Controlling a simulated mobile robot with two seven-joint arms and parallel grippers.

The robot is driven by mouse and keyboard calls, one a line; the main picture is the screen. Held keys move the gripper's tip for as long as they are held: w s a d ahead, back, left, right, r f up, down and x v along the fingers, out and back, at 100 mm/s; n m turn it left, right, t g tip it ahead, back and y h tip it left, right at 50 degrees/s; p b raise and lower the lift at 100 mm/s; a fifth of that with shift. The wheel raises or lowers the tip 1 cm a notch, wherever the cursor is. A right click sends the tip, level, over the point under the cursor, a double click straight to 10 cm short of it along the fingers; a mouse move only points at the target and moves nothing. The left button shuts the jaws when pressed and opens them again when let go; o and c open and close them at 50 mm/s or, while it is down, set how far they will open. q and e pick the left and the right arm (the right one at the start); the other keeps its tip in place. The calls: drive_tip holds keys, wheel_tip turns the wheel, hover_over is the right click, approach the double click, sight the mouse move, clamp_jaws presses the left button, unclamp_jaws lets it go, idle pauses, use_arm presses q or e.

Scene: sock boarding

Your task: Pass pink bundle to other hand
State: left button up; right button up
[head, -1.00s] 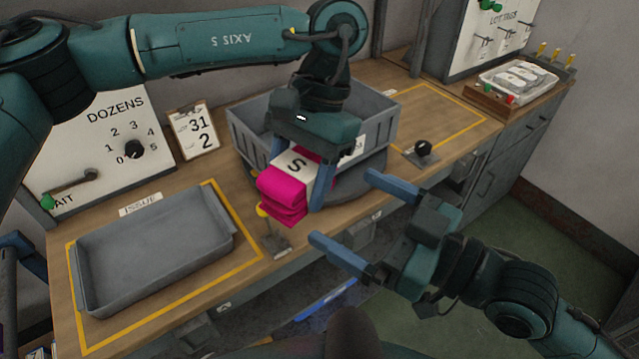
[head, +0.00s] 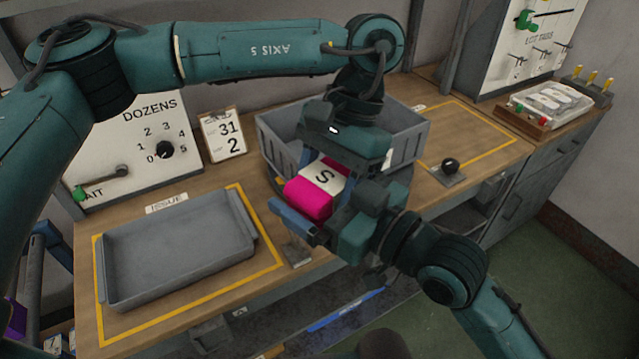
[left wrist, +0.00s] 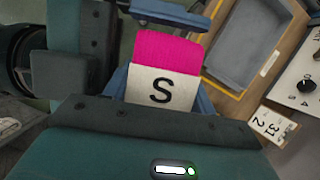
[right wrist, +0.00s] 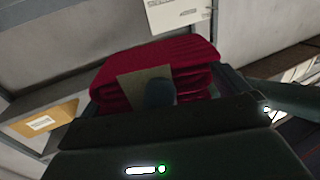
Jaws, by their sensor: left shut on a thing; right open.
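The pink folded bundle (head: 310,198) has a white band marked S. My left gripper (head: 328,178) is shut on it from above, in front of the grey bin. In the left wrist view the bundle (left wrist: 168,52) sits between the left fingers, with the S upright. My right gripper (head: 316,206) is open and close around the bundle from the front right; one blue finger shows in front of it, the other is mostly hidden. In the right wrist view the bundle (right wrist: 115,82) looks dark red and lies right before the palm, with a left finger across its band. Contact with the right fingers is unclear.
A grey bin (head: 408,130) stands behind the grippers. An empty grey tray (head: 180,281) lies in the yellow outline at left. A black knob (head: 450,165) is at the bench's front right. The yellow-outlined area (head: 470,140) at right is clear.

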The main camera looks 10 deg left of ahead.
drive_tip(key=c, duration=0.7)
use_arm(q)
drive_tip(key=o, duration=1)
use_arm(e)
drive_tip(key=shift+c, duration=0.2)
use_arm(q)
drive_tip(key=shift+o, duration=0.6)
drive_tip(key=shift+s+d, duration=0.1)
use_arm(e)
drive_tip(key=shift+w, duration=0.1)
